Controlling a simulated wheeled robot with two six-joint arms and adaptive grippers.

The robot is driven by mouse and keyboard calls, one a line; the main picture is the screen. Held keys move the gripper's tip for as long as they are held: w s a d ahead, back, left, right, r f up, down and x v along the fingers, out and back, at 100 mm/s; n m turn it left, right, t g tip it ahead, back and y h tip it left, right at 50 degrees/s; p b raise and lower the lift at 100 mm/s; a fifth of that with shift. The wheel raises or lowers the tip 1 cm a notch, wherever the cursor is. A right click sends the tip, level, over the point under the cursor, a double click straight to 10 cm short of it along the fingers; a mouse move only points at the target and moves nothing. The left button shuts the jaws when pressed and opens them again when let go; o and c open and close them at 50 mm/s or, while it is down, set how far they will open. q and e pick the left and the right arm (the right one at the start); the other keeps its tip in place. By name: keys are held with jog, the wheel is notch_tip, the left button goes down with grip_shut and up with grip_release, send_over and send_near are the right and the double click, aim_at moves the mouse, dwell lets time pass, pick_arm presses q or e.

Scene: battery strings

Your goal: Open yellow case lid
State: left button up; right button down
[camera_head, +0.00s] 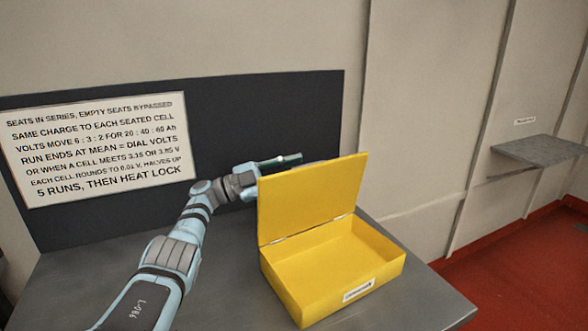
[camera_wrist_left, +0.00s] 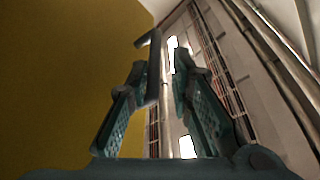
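The yellow case (camera_head: 325,265) sits on the grey table with its lid (camera_head: 310,198) raised, standing close to upright on its hinge at the back. The visible inside of the case looks empty. My left arm reaches in from the left, behind the lid. My left gripper (camera_head: 290,160) shows in part just above the lid's top edge; the lid hides the rest. My right gripper is not in view.
A printed sign (camera_head: 98,148) is on the dark panel (camera_head: 260,110) behind the table (camera_head: 420,300). Bare table lies around the case, with its right edge close by. A grey wall shelf (camera_head: 540,150) is at the right, above a red floor.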

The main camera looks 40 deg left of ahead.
pick_arm(q)
jog(key=v, duration=0.7)
jog(key=shift+s+a, duration=0.15)
